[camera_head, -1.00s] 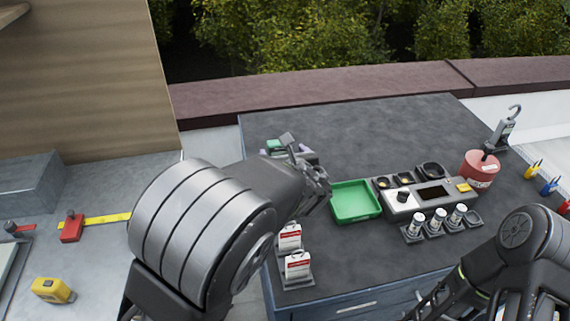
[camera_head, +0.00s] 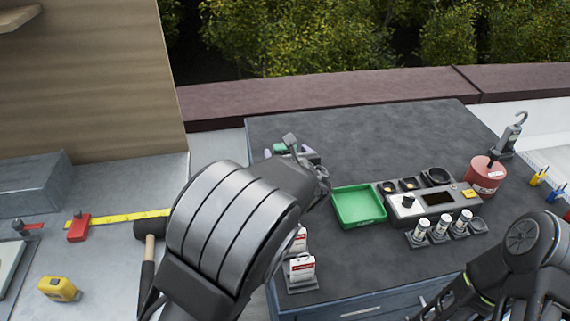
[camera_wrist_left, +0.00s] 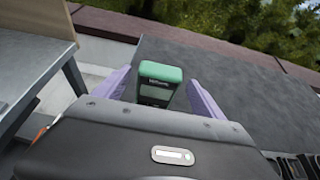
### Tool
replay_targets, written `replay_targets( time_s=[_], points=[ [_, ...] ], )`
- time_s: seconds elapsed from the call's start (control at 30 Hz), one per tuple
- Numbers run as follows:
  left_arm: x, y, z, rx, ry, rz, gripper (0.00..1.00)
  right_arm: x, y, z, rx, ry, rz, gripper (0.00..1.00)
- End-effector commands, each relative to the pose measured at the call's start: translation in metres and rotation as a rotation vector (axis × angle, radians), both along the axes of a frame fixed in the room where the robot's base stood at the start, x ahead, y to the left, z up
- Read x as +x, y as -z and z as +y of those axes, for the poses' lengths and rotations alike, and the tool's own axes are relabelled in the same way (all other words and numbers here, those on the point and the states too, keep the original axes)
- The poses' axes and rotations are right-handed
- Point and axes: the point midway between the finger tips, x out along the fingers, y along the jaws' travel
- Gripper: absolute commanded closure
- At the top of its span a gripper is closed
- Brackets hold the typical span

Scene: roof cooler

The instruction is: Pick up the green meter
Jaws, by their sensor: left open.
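The green meter (camera_wrist_left: 160,84) stands on the dark table top in the left wrist view, green on top with a grey lower part.
On the dark table (camera_head: 360,125) are a green tray (camera_head: 340,215), a grey instrument panel (camera_head: 415,207), a red canister (camera_head: 486,176) and white-red tags (camera_head: 300,268). A grey bench (camera_head: 110,255) at left holds a yellow tape measure (camera_head: 59,289) and a hammer (camera_head: 149,250).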

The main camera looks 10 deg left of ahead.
Motion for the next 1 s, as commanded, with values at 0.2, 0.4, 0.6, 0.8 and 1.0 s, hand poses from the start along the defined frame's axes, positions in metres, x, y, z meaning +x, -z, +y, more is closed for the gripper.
replay_targets(
  time_s=[0.2, 0.4, 0.6, 0.8, 1.0],
  points=[
    [0.025, 0.01, 0.015, 0.006, -0.003, 0.001, 0.2, -0.001, -0.008, 0.0, -0.002, 0.001, 0.003, 0.64],
    [0.04, 0.017, 0.02, 0.003, -0.001, 0.0, 0.2, -0.001, -0.009, -0.001, -0.002, 0.001, 0.004, 0.64],
    [0.04, 0.017, 0.02, 0.001, -0.001, 0.001, 0.2, -0.001, -0.009, -0.001, -0.002, 0.001, 0.004, 0.64],
    [0.04, 0.017, 0.019, 0.001, -0.001, 0.001, 0.2, -0.001, -0.009, -0.001, -0.002, 0.001, 0.004, 0.64],
    [0.04, 0.017, 0.019, 0.001, -0.001, 0.001, 0.22, -0.001, -0.009, -0.001, -0.002, 0.001, 0.004, 0.64]
  ],
)
